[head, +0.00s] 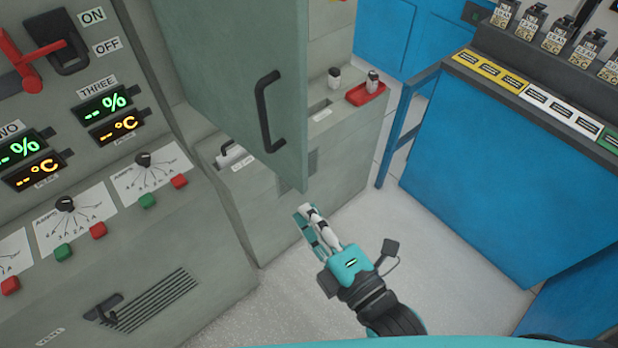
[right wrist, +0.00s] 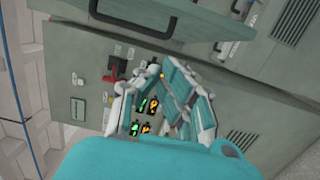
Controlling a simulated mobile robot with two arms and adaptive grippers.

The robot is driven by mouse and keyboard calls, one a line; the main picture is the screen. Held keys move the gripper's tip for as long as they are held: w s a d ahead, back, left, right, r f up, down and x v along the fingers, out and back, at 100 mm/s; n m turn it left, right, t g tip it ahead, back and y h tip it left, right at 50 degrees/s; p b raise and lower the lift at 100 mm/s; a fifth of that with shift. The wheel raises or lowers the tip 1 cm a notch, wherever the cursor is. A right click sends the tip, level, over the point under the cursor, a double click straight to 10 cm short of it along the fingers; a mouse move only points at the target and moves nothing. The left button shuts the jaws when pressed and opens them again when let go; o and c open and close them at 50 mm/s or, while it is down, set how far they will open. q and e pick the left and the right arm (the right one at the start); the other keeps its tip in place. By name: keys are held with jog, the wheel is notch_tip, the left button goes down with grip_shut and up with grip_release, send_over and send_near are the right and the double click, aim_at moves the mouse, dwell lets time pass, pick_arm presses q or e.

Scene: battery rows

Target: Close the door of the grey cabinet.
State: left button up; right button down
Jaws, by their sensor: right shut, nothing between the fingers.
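The grey cabinet's door (head: 225,60) stands swung open in the head view, a grey-green panel with a black bar handle (head: 264,112). The handle also shows at the top of the right wrist view (right wrist: 150,34). The grey cabinet (head: 348,143) is behind the door, which hides part of its inside. My right gripper (head: 305,210) is just below the door's lower right corner in the head view, apart from the handle. Its fingers (right wrist: 155,78) are shut and hold nothing. My left gripper is not in view.
A grey control panel (head: 130,230) with displays, knobs and buttons stands at the left. A red tray (head: 360,97) with a small battery sits on the cabinet's ledge. A blue bench (head: 500,160) with battery rows stands at the right. Pale floor lies clear between them.

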aim_at(296, 164)
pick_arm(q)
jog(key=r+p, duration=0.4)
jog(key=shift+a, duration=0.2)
pick_arm(e)
jog(key=w, duration=0.4)
jog(key=w+a, duration=0.1)
jog(key=w, duration=0.6)
jog(key=shift+w+a+f, duration=0.1)
jog(key=shift+w+a, duration=0.25)
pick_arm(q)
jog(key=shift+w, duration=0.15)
